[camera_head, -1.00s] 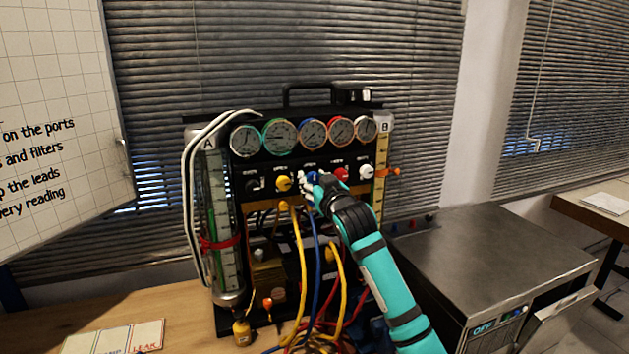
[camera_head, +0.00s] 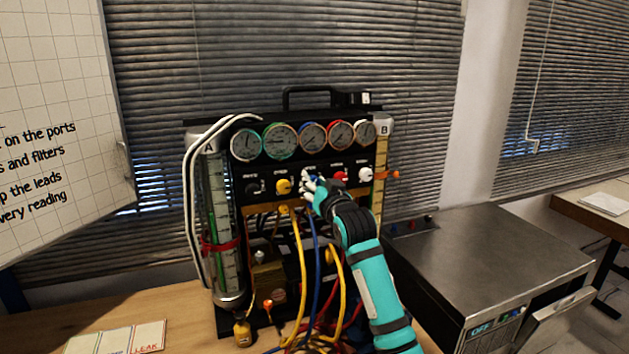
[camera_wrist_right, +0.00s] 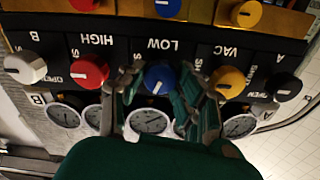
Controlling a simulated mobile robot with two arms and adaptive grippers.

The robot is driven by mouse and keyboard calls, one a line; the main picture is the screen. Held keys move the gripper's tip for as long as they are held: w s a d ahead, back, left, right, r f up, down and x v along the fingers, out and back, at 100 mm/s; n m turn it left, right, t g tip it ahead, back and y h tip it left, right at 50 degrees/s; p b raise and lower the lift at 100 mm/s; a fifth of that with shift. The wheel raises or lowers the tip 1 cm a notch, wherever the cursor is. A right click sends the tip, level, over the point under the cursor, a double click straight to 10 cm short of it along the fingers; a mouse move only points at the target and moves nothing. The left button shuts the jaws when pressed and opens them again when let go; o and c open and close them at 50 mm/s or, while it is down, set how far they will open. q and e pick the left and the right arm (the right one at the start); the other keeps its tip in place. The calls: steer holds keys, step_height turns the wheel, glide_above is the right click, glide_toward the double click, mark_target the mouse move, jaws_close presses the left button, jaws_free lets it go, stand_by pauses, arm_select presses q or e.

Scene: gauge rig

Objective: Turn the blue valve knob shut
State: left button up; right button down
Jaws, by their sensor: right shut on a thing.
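The blue valve knob (camera_wrist_right: 159,79) sits under the LOW label on the rig's black panel in the right wrist view, with a white pointer mark on its face. My right gripper (camera_wrist_right: 160,88) has a finger on each side of it and is shut on it. In the head view my right gripper (camera_head: 310,187) reaches the panel from the lower right and mostly hides the blue knob. My left gripper is not in view.
A yellow knob (camera_wrist_right: 228,82) and a red knob (camera_wrist_right: 89,76) flank the blue one closely. Gauges (camera_head: 312,136) line the rig above the knobs. Yellow, blue and red hoses (camera_head: 298,265) hang below. A steel box (camera_head: 490,250) stands at right.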

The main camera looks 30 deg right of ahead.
steer(key=shift+d+m+p, duration=0.1)
steer(key=shift+m+p, duration=3.9)
steer(key=shift+m, duration=2.9)
steer(key=shift+f, duration=0.1)
steer(key=c, duration=0.9)
jaws_free()
steer(key=shift+c, duration=0.2)
